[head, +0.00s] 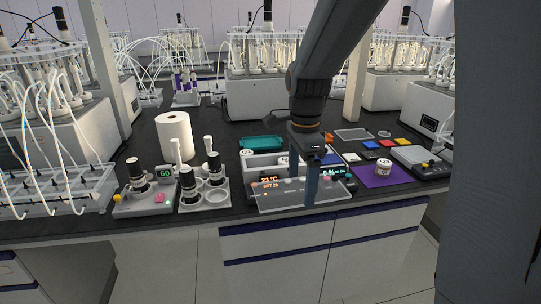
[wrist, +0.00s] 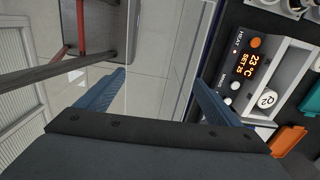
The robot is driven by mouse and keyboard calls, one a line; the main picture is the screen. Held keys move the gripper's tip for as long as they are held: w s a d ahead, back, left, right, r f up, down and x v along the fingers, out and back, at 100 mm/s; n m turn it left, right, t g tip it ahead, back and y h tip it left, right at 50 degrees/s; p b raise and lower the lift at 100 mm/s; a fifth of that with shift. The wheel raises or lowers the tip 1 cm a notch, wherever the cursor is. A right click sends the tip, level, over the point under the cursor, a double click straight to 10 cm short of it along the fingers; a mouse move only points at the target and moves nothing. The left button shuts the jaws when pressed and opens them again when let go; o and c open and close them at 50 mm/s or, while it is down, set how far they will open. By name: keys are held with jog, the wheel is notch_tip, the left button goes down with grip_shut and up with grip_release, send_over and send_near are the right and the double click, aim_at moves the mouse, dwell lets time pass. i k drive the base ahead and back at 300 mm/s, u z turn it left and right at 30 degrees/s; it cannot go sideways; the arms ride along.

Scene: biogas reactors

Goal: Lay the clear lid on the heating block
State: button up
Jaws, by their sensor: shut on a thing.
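The clear lid (head: 275,200) is a see-through panel in the head view, in front of the heating block and over the counter's front edge. My gripper (head: 302,191) points down and is shut on it, one finger on either side. The heating block (head: 262,162) is a pale box behind the lid, with an orange display reading 23 °C, set 25. In the wrist view the block (wrist: 290,55) is at right, with a white cap in its well. My gripper's fingers (wrist: 160,85) show there, but the lid cannot be made out between them.
A teal tray (head: 262,143) is behind the block. A jar (head: 383,167) on a purple mat (head: 372,182) and a scale (head: 418,160) are right. Open floor lies in front.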

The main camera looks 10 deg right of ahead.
aim_at(273, 161)
jog(key=i, duration=1.1)
